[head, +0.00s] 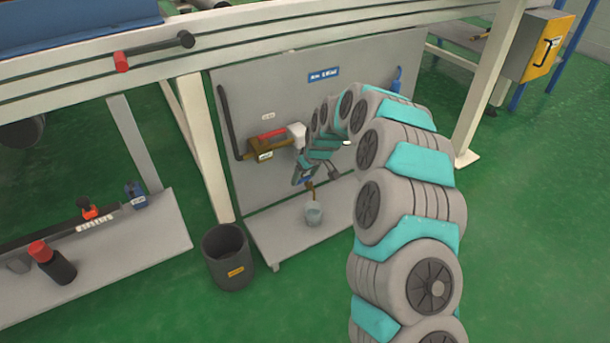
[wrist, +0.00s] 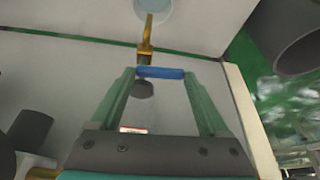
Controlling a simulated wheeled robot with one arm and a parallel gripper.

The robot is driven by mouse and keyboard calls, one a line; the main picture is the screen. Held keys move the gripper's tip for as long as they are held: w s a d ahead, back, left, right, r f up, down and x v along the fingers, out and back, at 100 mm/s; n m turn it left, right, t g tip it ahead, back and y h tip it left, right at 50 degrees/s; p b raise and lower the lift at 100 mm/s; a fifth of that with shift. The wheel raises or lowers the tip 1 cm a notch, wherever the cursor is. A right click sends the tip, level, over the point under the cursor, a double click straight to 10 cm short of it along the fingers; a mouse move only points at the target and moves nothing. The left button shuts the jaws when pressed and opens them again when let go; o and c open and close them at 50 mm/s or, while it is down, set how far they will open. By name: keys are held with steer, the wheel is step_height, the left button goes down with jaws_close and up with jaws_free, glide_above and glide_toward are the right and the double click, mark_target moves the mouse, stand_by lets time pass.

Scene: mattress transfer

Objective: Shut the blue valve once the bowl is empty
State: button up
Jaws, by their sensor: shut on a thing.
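My gripper (wrist: 160,74) is shut on the blue valve (wrist: 161,72), a short blue bar handle between its two green fingertips. The brass spout (wrist: 146,40) is beside the valve and points to the bowl (wrist: 153,8), pale and cut off by the top edge of the wrist view. In the head view my gripper (head: 301,177) is at the lower part of the grey panel, and the valve is mostly hidden by it. The bowl (head: 314,213) stands on the shelf below the brass spout (head: 311,190). I cannot tell whether any liquid is in the bowl.
A dark bin (head: 228,256) stands on the floor left of the shelf (head: 285,231). A brass valve with a red handle (head: 271,133) is on the panel (head: 262,92), up and left of my gripper. A left bench (head: 120,247) holds tools. The green floor in front is clear.

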steer(key=shift+a+m+p, duration=0.1)
steer(key=shift+m+p, duration=0.35)
steer(key=shift+m, duration=0.15)
steer(key=o, duration=1.2)
steer(key=shift+o, duration=0.2)
steer(key=shift+r, duration=0.1)
steer(key=v, duration=0.7)
steer(key=shift+s+r, duration=0.2)
steer(key=shift+s, duration=0.05)
